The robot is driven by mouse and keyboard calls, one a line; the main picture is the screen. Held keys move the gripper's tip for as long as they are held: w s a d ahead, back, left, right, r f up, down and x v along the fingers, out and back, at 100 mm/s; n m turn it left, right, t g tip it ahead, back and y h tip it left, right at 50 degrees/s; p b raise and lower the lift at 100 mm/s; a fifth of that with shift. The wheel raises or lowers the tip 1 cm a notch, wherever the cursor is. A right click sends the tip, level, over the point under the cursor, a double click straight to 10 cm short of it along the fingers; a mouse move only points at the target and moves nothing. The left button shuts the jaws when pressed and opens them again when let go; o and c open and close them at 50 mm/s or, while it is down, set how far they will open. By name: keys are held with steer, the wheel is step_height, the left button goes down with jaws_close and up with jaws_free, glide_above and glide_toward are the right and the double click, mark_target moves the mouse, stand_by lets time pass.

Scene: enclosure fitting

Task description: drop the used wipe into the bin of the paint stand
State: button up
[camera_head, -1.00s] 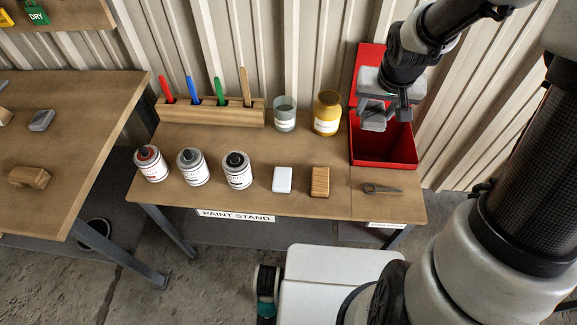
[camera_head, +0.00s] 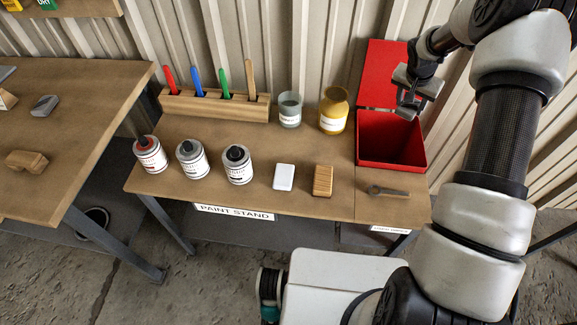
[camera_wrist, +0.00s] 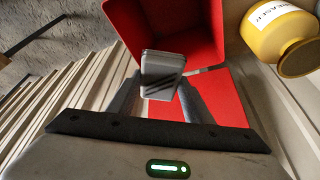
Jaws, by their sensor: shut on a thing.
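The red bin (camera_head: 392,167) stands open at the right end of the paint stand (camera_head: 235,188), its lid (camera_head: 378,62) raised against the wall. My gripper (camera_head: 408,106) is above the bin's back edge, close to the lid. In the wrist view my gripper (camera_wrist: 160,98) is shut on a grey, dark-streaked wipe (camera_wrist: 163,67), which sits between the fingertips. The bin also shows in the wrist view (camera_wrist: 205,35), beyond the wipe. In the head view the wipe is mostly hidden by the gripper.
A yellow jar (camera_head: 334,112) and a glass jar (camera_head: 290,110) stand left of the bin. A wrench (camera_head: 387,191) lies in front of it. Several paint cans, a white block (camera_head: 284,177), a wooden block (camera_head: 323,180) and a handle rack (camera_head: 215,105) occupy the stand.

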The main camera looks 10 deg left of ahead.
steer(key=shift+f+b, duration=0.75)
steer(key=shift+f, duration=1.25)
steer(key=o, duration=1.1)
steer(key=shift+r, duration=0.15)
steer(key=v, duration=1.7)
steer(key=shift+a+r, duration=0.1)
